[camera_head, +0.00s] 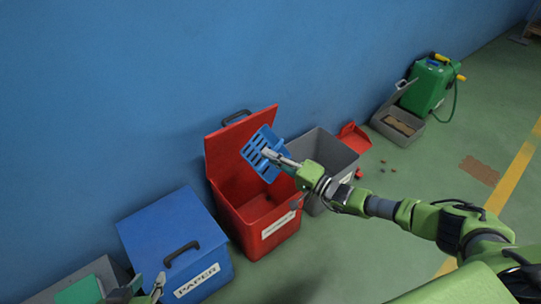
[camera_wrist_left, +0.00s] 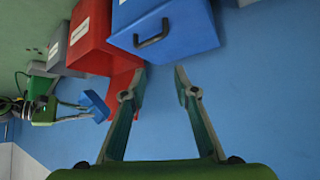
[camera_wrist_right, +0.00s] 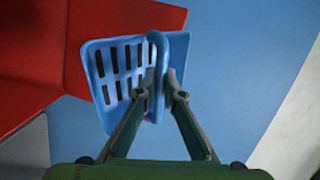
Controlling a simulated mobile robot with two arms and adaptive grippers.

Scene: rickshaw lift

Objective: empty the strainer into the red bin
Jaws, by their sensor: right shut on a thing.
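The blue slotted strainer (camera_head: 259,150) is tilted steeply above the red bin (camera_head: 254,227), in front of its raised lid. My right gripper (camera_head: 272,155) is shut on the strainer. In the right wrist view the strainer (camera_wrist_right: 119,72) shows its slots, with its handle part between the fingers (camera_wrist_right: 160,92); I see nothing lying on the slotted face. The red bin stands open with a label on its front, and its inside looks empty where visible. My left gripper (camera_head: 147,289) is open and empty near the blue bin; its spread fingers show in the left wrist view (camera_wrist_left: 158,75).
A closed blue paper bin (camera_head: 175,240) stands left of the red bin. Beyond are a grey toolbox (camera_head: 399,125), a green sprayer (camera_head: 427,84) and small reddish bits (camera_head: 382,165) on the floor.

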